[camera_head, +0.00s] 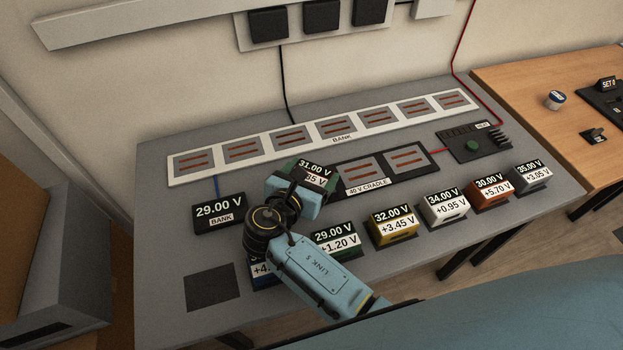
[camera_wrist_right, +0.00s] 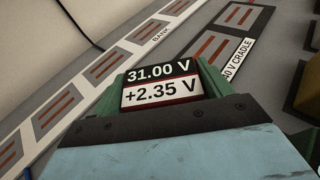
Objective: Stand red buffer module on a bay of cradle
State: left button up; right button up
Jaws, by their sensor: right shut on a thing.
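My right gripper (camera_head: 311,177) is shut on a module with a 31.00 V, +2.35 V label (camera_head: 316,169). Thin red edges show around this label in the right wrist view (camera_wrist_right: 160,83), so I take it for the red buffer module; green fingers flank it. The dark 40 V cradle (camera_head: 431,171) lies on the grey table. Two bays with reddish strips show bare, a middle bay (camera_head: 360,170) and a right bay (camera_head: 408,158). The held module is at the cradle's left end and covers that part. I cannot tell whether it touches. My left gripper is not in view.
A white bank strip (camera_head: 174,180) with several empty bays runs behind the cradle. A 29.00 V bank display (camera_head: 219,212) stands left. Green (camera_head: 336,239), yellow (camera_head: 394,226), white (camera_head: 445,207), orange (camera_head: 493,190) and grey (camera_head: 532,175) modules line the front. My arm partly hides a blue module (camera_head: 262,281).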

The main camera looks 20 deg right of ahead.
jog(key=shift+a, duration=0.1)
jog(key=o, duration=1.1)
jog(key=shift+f, duration=0.2)
jog(key=shift+r, duration=0.1)
